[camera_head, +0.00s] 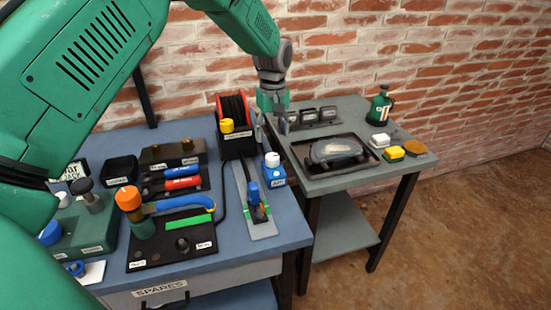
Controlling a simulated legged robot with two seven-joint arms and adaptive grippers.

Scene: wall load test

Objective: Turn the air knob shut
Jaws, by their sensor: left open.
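A small blue box (273,177) with a round white knob (271,159) on top stands near the right edge of the blue bench. It looks like the air knob, but its small label is hard to read. My left arm comes in from the upper left. My left gripper (271,128) points down, open and empty, above and slightly behind the white knob, apart from it in the picture. The knob's turn position is too small to tell. My right gripper is not in view.
A cable reel (233,108) with a yellow knob (226,125) stands left of the gripper. A grey side table (385,185) at right holds a tray, a green bottle (380,105) and sponges.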

